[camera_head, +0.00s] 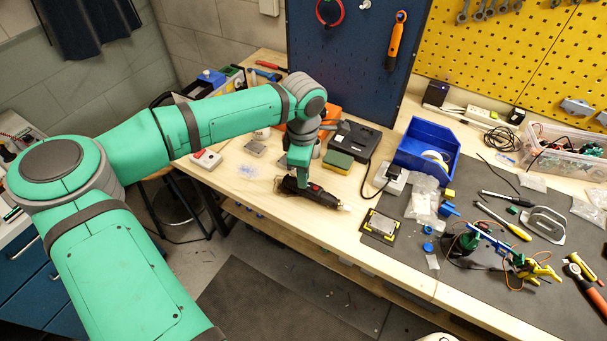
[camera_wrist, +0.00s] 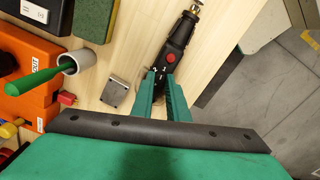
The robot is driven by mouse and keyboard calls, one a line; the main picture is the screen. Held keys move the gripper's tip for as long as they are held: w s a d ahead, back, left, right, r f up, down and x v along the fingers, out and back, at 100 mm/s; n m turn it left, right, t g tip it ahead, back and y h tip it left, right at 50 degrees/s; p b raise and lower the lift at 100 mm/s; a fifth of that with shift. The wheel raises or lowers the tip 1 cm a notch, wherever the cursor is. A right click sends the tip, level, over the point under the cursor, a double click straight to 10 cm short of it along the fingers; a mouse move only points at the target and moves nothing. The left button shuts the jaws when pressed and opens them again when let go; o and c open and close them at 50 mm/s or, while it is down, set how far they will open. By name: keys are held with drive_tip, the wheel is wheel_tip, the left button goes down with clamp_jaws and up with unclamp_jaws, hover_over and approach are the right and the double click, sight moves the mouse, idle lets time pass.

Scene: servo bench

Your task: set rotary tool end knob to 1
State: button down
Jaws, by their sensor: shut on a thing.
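The rotary tool (camera_head: 323,196) is a black handpiece with a red button and a metal tip, lying on the wooden bench near its front edge. In the wrist view its body (camera_wrist: 178,45) runs away from my gripper (camera_wrist: 164,82), with the metal tip farthest off. My gripper's two green fingers straddle the tool's rear end, shut on the end knob. The fingers hide most of the knob, and I cannot read its setting. In the head view my gripper (camera_head: 301,184) reaches down onto the tool from above.
In the wrist view a grey cup (camera_wrist: 77,63) with a green-handled tool, a small metal block (camera_wrist: 115,91) and an orange box (camera_wrist: 22,78) stand left of my gripper. The head view shows a green-yellow sponge (camera_head: 338,160), a black charger (camera_head: 353,139) and a blue bin (camera_head: 425,150) beyond.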

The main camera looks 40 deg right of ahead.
drive_tip(key=shift+m, duration=0.4)
drive_tip(key=c, duration=1.7)
unclamp_jaws()
wheel_tip(320, 180, up, 11)
drive_tip(key=shift+a+f, duration=0.1)
drive_tip(key=shift+s, duration=0.1)
